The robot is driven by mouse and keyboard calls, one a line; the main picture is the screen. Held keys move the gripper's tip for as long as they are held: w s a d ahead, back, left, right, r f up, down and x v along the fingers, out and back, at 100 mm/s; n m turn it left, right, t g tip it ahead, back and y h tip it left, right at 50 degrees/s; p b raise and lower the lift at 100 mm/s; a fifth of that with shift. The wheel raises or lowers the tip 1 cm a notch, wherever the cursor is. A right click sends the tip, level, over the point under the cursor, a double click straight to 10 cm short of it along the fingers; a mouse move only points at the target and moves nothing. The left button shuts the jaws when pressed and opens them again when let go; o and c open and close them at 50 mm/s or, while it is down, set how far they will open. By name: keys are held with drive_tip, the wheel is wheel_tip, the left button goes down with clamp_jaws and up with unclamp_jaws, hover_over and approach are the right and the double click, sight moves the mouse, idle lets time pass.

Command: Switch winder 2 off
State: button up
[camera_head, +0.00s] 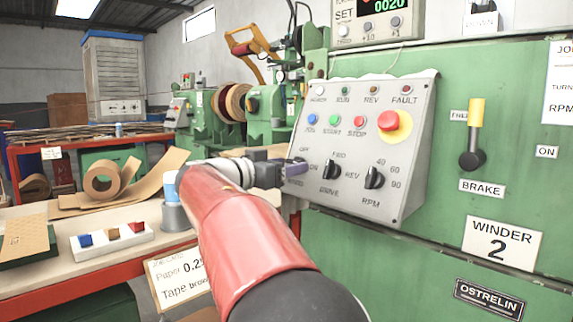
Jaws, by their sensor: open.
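The winder 2 control panel (400,200) is a grey sloped box on the green machine. Beside the OFF and ON marks at its lower left, a purple-grey part (297,169) shows; I cannot tell whether it is the switch handle. My gripper (282,172) is open at this spot, its fingers small and partly merged with the panel edge. I cannot tell if it touches the switch. The panel also has a red STOP button (360,122), a green START button (335,121), a blue JOG button (312,119), and a red mushroom button (388,121) on yellow.
Black DRIVE (331,170) and RPM (374,178) knobs sit just right of my gripper. A brake lever (474,135) with a yellow handle is farther right.

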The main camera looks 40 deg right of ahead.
drive_tip(key=shift+d, duration=0.3)
drive_tip(key=c, duration=1)
